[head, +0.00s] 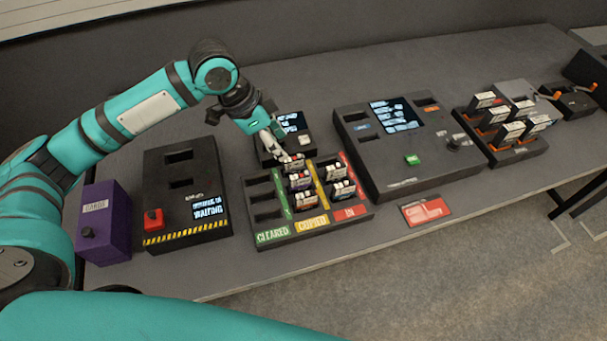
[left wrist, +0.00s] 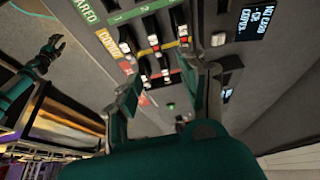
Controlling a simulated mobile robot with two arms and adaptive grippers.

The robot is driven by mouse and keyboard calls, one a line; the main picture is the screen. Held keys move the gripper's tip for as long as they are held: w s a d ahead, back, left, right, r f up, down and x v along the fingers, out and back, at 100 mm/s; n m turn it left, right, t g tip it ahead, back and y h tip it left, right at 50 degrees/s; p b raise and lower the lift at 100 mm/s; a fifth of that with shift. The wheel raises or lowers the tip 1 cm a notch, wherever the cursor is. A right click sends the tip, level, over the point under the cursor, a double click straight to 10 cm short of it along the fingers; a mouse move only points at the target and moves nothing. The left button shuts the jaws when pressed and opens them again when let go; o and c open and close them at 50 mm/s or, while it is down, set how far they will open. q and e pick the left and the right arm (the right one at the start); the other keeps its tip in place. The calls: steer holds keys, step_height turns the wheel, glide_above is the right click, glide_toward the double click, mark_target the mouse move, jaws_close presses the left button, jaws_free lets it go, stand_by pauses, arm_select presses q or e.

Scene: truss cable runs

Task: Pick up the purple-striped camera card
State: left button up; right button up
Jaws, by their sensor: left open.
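Several camera cards stand in the slots of a sorting tray (head: 272,236) with green, yellow and red strips. One card in the yellow column, second from the back, looks purple-striped (head: 300,181); its stripe is small and hard to read. My left gripper (head: 280,146) is over the back of the tray, close to the rearmost card (head: 293,162) of that column. In the left wrist view the two fingers of my left gripper (left wrist: 172,78) are apart, with the tray's cards beyond them. A dark gripper, apparently my right one (left wrist: 51,48), shows small at the left there.
A black box (head: 185,190) with a red button and a purple box (head: 104,222) stand left. A small screen unit (head: 296,122) is behind the tray. A large console (head: 400,150) and a card rack (head: 520,155) stand right. A red label (head: 425,211) lies at the front edge.

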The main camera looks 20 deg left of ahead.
arm_select(q)
glide_toward(298, 176)
steer(key=d+f, duration=0.1)
steer(key=f, duration=0.1)
steer(key=shift+w+d+f+p, duration=0.2)
steer(key=shift+w+f+p, duration=0.15)
steer(key=shift+f, duration=0.25)
steer(key=shift+w+d+f+p, duration=0.25)
steer(key=shift+w+f, duration=0.1)
steer(key=shift+f, duration=0.3)
steer(key=shift+x, duration=0.85)
steer(key=x, duration=0.1)
steer(key=p+x, duration=0.1)
steer(key=x, duration=0.2)
steer(key=shift+s+a+f, duration=0.15)
steer(key=shift+s+f, duration=0.05)
steer(key=shift+f, duration=0.35)
jaws_close()
arm_select(e)
steer(key=shift+g, duration=0.3)
steer(key=s+r, duration=0.2)
steer(key=s, duration=0.1)
steer(key=shift+s+d+r, duration=0.15)
steer(key=shift+d+r, duration=0.05)
steer(key=shift+r, duration=0.05)
